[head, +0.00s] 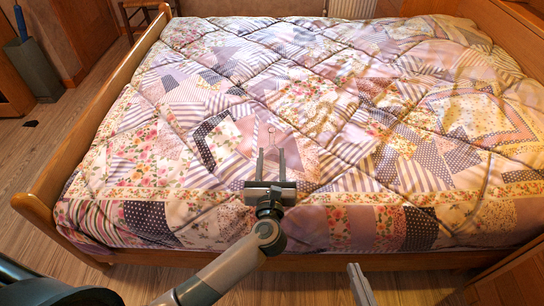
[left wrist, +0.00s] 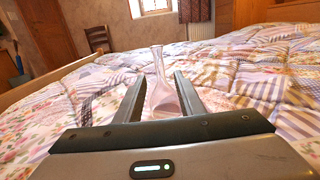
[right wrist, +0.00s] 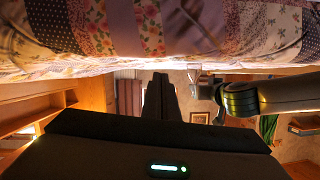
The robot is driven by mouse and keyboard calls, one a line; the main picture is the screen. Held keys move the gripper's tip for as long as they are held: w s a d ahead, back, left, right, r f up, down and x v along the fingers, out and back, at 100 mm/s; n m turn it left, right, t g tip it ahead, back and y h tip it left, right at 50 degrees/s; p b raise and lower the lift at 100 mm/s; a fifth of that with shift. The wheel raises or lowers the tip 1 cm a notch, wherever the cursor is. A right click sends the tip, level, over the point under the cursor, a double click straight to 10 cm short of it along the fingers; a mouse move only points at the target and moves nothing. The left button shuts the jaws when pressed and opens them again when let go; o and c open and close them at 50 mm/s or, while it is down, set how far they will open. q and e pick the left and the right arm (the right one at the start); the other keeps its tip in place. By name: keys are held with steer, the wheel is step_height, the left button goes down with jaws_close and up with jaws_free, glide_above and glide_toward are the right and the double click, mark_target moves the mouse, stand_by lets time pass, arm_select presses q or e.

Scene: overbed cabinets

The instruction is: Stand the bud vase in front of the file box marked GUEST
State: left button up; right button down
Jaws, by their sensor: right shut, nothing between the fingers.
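The bud vase is clear glass with a slim neck and a wider body. It stands out between the fingers of my left gripper in the left wrist view (left wrist: 158,72), with its neck upward. In the head view its thin neck (head: 270,138) shows faintly against the quilt, past the fingertips. My left gripper (head: 270,152) is shut on the vase's body, over the near part of the bed. My right gripper (head: 355,268) is shut and empty, low by the bed's near side; its dark fingers also show in the right wrist view (right wrist: 160,78). No file box is in view.
A bed with a patchwork quilt (head: 340,75) fills the middle, with a wooden side rail (head: 95,110) at left. A chair (head: 135,12) and a grey bin (head: 32,68) stand further back.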

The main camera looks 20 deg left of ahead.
mark_target(272, 141)
arm_select(q)
steer(key=shift+w+a, duration=0.15)
steer(key=shift+w, duration=0.4)
steer(key=shift+r+x, duration=0.2)
steer(key=shift+x, duration=1.1)
steer(key=shift+r+x, duration=0.25)
steer(key=shift+x, duration=1.1)
jaws_close()
